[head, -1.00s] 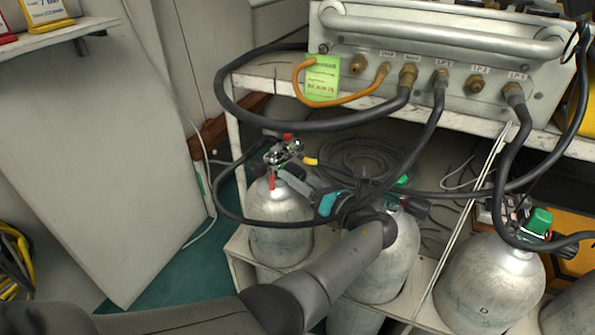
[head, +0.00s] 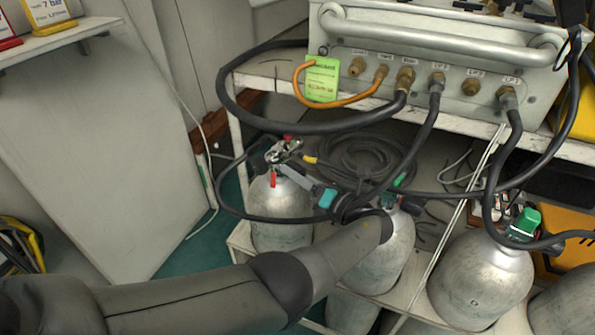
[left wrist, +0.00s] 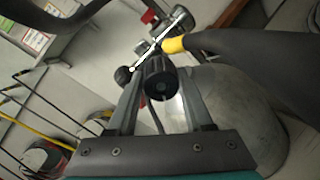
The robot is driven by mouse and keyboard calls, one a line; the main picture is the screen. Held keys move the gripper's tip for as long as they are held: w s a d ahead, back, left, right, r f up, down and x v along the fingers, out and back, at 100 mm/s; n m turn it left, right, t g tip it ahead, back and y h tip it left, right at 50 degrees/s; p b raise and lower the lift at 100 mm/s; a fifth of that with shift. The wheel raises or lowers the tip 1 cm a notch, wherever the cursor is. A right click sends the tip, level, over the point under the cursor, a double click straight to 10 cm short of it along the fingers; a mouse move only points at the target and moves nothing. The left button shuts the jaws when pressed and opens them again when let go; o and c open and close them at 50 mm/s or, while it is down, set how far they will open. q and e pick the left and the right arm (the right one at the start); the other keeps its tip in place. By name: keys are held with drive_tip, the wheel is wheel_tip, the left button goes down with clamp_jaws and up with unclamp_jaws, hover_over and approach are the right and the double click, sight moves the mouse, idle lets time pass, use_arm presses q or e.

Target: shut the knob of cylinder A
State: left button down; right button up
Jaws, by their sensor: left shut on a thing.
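The left grey cylinder (head: 281,212) stands on the low rack with a metal valve (head: 283,152) on top. No letter marking it as A is readable. My left gripper (head: 284,170) reaches this valve from the lower right. In the left wrist view its black round knob (left wrist: 160,84) sits between the two grey fingers of my left gripper (left wrist: 163,95), which are shut on it. The cylinder's rounded body (left wrist: 235,110) lies behind and to the right. In the head view the gripped knob is mostly hidden. My right gripper is out of view.
A middle cylinder (head: 385,258) and a right cylinder (head: 480,282) with a green-topped valve (head: 524,223) stand alongside. Black hoses (head: 432,130) hang from the air panel (head: 435,62) and loop around the valves. A grey board (head: 95,150) leans at left.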

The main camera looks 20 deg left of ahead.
use_arm(q)
drive_tip(key=shift+r+m, duration=0.1)
drive_tip(key=shift+m, duration=0.4)
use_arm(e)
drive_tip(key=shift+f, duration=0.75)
use_arm(q)
drive_tip(key=shift+p, duration=0.3)
drive_tip(key=shift+c, duration=1.5)
unclamp_jaws()
